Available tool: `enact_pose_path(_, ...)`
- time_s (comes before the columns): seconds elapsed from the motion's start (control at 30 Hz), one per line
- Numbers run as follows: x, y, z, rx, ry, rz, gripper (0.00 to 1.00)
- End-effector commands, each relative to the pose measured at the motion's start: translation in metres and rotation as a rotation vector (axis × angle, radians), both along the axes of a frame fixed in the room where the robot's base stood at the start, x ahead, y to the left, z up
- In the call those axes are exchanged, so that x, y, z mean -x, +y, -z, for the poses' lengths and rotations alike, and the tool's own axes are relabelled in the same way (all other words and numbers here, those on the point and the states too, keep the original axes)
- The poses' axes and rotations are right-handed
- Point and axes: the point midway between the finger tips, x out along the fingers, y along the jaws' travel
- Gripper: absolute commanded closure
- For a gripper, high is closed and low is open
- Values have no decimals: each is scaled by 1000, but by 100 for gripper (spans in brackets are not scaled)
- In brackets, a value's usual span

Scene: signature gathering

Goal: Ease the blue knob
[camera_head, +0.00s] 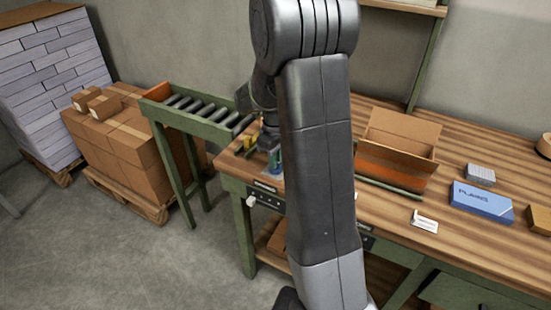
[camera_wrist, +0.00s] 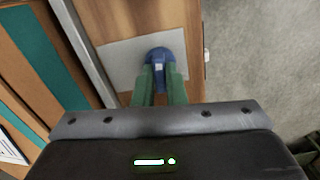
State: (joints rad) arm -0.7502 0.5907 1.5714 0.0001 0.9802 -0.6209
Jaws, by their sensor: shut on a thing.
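The blue knob (camera_wrist: 157,53) shows in the wrist view as a rounded blue top with a small pale mark. It sits over a light grey plate (camera_wrist: 117,62) on the wooden bench. My gripper (camera_wrist: 159,73) has green fingers that reach to the knob's near side and are shut on it. The fingers hide the knob's lower part. In the head view my arm covers much of the middle, and my gripper (camera_head: 273,163) is small at the bench's left end, where the knob cannot be made out clearly.
The wooden workbench (camera_head: 390,205) carries an open cardboard box (camera_head: 402,135), a blue box (camera_head: 482,201) and a white card (camera_head: 424,221). A roller conveyor (camera_head: 200,115) stands to the left, beside stacked cartons (camera_head: 130,150). Grey floor (camera_head: 150,260) lies open in front.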

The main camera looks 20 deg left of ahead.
Motion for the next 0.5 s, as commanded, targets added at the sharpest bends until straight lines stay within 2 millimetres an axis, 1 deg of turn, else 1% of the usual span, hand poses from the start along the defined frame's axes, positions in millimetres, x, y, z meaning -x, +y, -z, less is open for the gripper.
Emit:
enact_pose_path(0.2, -1, 0, -1, -1, -2, -92, 100)
enact_pose_path(0.5, -1, 0, -1, -2, -2, -137, 100)
